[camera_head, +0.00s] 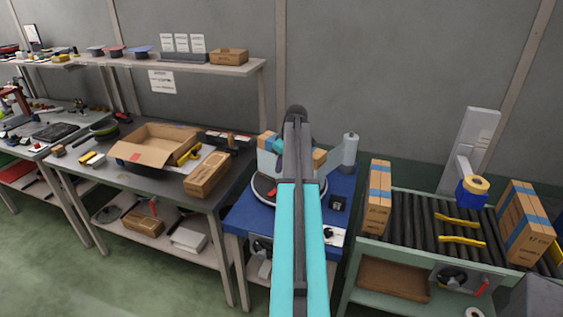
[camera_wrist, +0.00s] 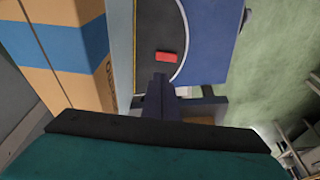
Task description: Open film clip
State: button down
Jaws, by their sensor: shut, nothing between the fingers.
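A small red block (camera_wrist: 172,57), possibly the film clip, lies on a black round turntable (camera_wrist: 150,30) in the wrist view. My gripper (camera_wrist: 160,80) is shut and empty, its dark fingertips just below the red block in the picture. I cannot tell whether they touch it. In the head view the turntable (camera_head: 263,188) sits on a blue table (camera_head: 248,215), and my arm hides its middle. A white film roll (camera_head: 349,150) stands upright at the table's right rear.
A cardboard box with blue tape (camera_wrist: 60,50) fills the wrist view's left side. Right of the blue table, a roller conveyor (camera_head: 420,215) carries taped boxes (camera_head: 377,198). A workbench (camera_head: 205,205) with an open carton (camera_head: 150,150) stands left. Green floor (camera_head: 120,275) is clear in front.

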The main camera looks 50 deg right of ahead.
jog(key=p, duration=0.2)
send_over(273, 191)
jog(key=s+d, duration=0.1)
notch_tip(273, 191, down, 5)
jog(key=shift+s+f, duration=0.15)
jog(key=shift+f, duration=0.05)
jog(key=shift+d+f+p, duration=0.1)
jog(key=shift+f+p, duration=0.5)
jog(key=shift+f, duration=1.55)
jog(key=shift+f, duration=0.2)
jog(key=shift+d+f+b, duration=0.1)
jog(key=shift+f+b, duration=0.1)
jog(key=shift+b, duration=0.25)
jog(key=shift+r, duration=0.15)
jog(key=shift+a, duration=0.2)
jog(key=shift+a+r, duration=0.2)
jog(key=shift+a, duration=0.4)
